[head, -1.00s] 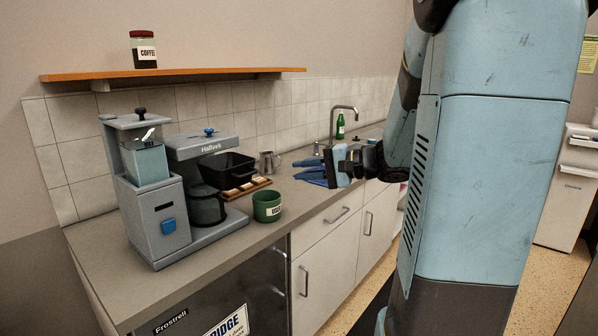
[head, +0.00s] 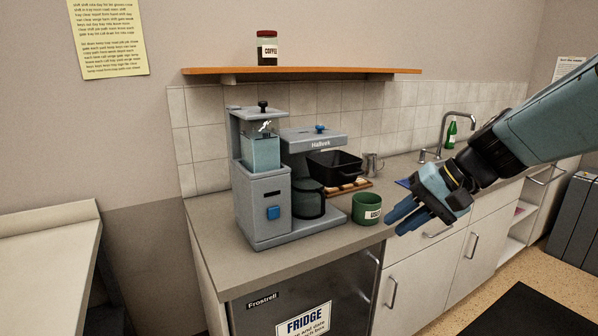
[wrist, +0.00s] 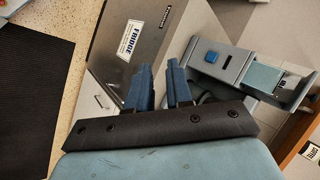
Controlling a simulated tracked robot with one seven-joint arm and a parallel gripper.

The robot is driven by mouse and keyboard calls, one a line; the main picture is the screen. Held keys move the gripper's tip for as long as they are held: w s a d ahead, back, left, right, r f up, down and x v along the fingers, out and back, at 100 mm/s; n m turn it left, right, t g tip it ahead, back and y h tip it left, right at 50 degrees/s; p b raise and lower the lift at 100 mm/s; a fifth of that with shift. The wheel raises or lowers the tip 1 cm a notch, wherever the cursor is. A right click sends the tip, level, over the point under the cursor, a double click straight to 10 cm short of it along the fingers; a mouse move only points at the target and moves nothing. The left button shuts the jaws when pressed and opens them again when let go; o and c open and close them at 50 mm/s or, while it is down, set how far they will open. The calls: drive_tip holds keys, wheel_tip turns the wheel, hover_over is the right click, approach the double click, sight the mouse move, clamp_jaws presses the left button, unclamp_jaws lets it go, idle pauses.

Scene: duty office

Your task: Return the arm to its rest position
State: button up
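My arm (head: 545,120) reaches in from the right edge of the head view. My gripper (head: 394,223) hangs in front of the counter, with its blue fingers pointing to the lower left. In the wrist view the two fingers (wrist: 159,70) stand apart with nothing between them, so it is open and empty. In the head view the green mug (head: 366,209) on the counter shows just left of the fingers, with no visible contact.
The counter (head: 215,250) carries a grey coffee machine (head: 263,205), a black bin (head: 334,164) and a metal jug (head: 372,164). A fridge (head: 350,290) and white cabinets (head: 430,275) stand below. A shelf (head: 330,72) holds a coffee jar (head: 267,48). A pale table (head: 45,235) stands left.

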drive_tip(key=s+d+r+n+t+h, duration=0.2)
drive_tip(key=s+d+n+h, duration=0.1)
drive_tip(key=s+h, duration=0.4)
drive_tip(key=shift+d, duration=0.7)
